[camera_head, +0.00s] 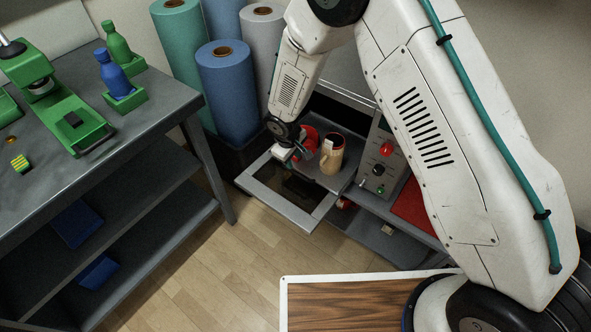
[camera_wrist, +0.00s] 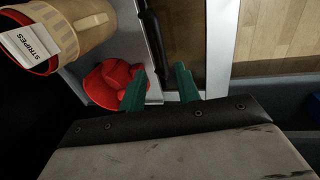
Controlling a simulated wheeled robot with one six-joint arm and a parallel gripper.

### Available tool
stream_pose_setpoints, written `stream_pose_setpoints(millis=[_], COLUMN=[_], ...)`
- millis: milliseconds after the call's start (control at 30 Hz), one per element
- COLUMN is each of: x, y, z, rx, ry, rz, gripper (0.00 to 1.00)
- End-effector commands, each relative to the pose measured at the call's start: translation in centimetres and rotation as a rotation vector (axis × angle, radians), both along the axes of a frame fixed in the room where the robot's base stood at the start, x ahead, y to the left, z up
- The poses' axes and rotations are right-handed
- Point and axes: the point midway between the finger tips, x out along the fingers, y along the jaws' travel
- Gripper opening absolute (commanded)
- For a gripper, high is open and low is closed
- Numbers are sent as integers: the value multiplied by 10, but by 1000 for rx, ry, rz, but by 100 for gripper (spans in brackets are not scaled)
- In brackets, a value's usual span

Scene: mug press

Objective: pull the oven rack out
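The oven rack (camera_head: 333,181) is a grey plate in the opening of the grey oven, above its lowered glass door (camera_head: 256,168). A tan mug (camera_head: 332,153) stands on it; the wrist view shows the mug (camera_wrist: 70,30) labelled "STRIPES". A black bar (camera_wrist: 152,40) runs along the rack's front edge. My gripper (camera_head: 293,156) is at the rack's left end in the head view. In the wrist view, my gripper (camera_wrist: 161,72) has its green fingers apart, one on each side of the bar's near end. I cannot tell whether they touch it.
A red rounded object (camera_wrist: 112,84) lies beside the left finger. The oven's control panel (camera_head: 380,158) is right of the opening. Fabric rolls (camera_head: 228,90) stand behind left. A workbench (camera_head: 90,140) is at left, with clear wooden floor (camera_head: 215,270) between.

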Motion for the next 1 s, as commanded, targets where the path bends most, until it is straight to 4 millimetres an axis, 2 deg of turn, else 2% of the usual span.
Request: stream_pose_setpoints(millis=[500, 633, 900, 1000], x=[9, 10, 10, 10], y=[-7, -8, -8, -8], z=[-71, -79, -80, -80], rx=[0, 0, 0, 0], ry=[3, 3, 3, 3], rz=[5, 5, 5, 5], gripper=[33, 33, 33, 5])
